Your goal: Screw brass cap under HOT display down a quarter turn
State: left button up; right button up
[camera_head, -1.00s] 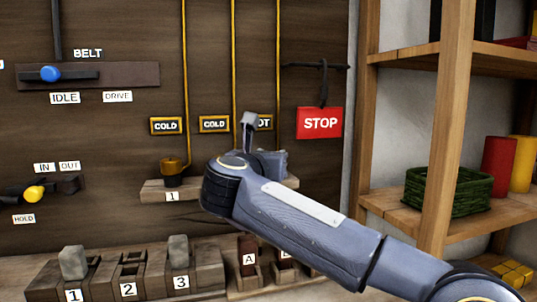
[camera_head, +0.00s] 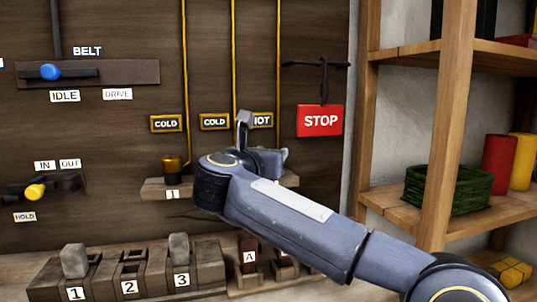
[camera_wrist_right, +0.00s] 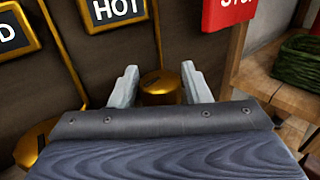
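The HOT display (camera_head: 263,121) has a black face and a brass frame, and my right arm partly covers it in the head view. It also shows at the top of the right wrist view (camera_wrist_right: 117,13). A brass cap (camera_wrist_right: 160,91) with a dark slot on top sits below it at the foot of a brass pipe. My right gripper (camera_wrist_right: 162,78) is open, with one finger at each side of this cap. Narrow gaps seem to remain between fingers and cap. The arm hides this cap in the head view. My left gripper is not in view.
Another brass cap (camera_wrist_right: 36,142) is left of the gripper. The cap marked 1 (camera_head: 172,165) stands on the wooden ledge (camera_head: 154,191). A red STOP sign (camera_head: 320,121) hangs to the right. Numbered blocks (camera_head: 130,287) stand below. A shelf (camera_head: 390,208) is at the right.

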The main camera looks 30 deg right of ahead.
jog(key=v, duration=0.7)
jog(key=shift+s+a+p, duration=0.25)
jog(key=shift+a+p, duration=0.1)
jog(key=shift+p, duration=0.05)
jog(key=shift+r, duration=0.1)
